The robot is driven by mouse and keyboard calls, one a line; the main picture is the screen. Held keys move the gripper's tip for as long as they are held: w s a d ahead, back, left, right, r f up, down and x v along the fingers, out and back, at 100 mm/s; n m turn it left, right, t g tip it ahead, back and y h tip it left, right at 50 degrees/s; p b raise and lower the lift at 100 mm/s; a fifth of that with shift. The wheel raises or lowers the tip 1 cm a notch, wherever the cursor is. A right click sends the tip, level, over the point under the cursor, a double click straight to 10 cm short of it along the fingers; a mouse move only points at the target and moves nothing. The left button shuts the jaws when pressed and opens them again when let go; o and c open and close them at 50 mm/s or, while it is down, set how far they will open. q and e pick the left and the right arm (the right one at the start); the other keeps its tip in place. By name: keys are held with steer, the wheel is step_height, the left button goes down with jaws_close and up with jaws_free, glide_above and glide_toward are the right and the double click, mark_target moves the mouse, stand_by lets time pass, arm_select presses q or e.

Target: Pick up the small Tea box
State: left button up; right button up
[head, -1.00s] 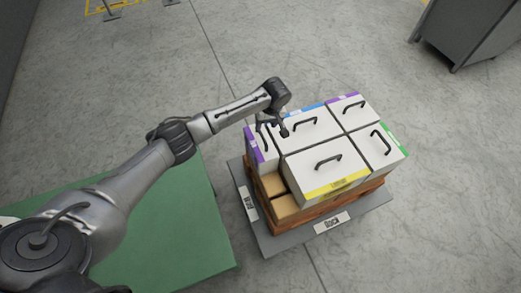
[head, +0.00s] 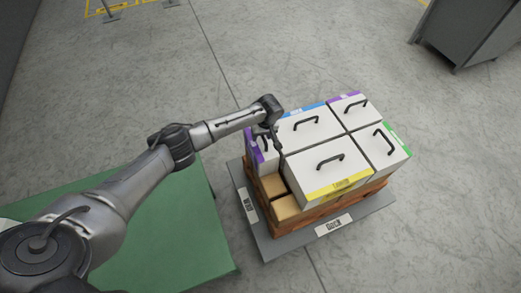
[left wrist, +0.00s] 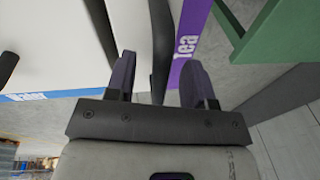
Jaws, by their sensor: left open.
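The small Tea box (head: 255,150) is white with a purple label edge and stands at the left end of the load in the head view. In the left wrist view its purple label reads "Tea" (left wrist: 186,45). My left gripper (left wrist: 158,80) is open above this box. The box's dark handle (left wrist: 160,40) shows between its two fingers, and I see no closed grip on it. In the head view the gripper (head: 270,138) partly hides the box top and handle. My right gripper is not in view.
A large yellow-labelled box (head: 325,168) and other white handled boxes stand close on the right. Brown cartons (head: 286,208) lie lower in front of the Tea box. A green surface (head: 185,245) is at left. A blue-labelled box (left wrist: 40,96) shows in the wrist view.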

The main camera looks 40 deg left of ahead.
arm_select(q)
steer(key=shift+c, duration=0.5)
jaws_close()
steer(key=shift+r, duration=0.1)
stand_by(0.8)
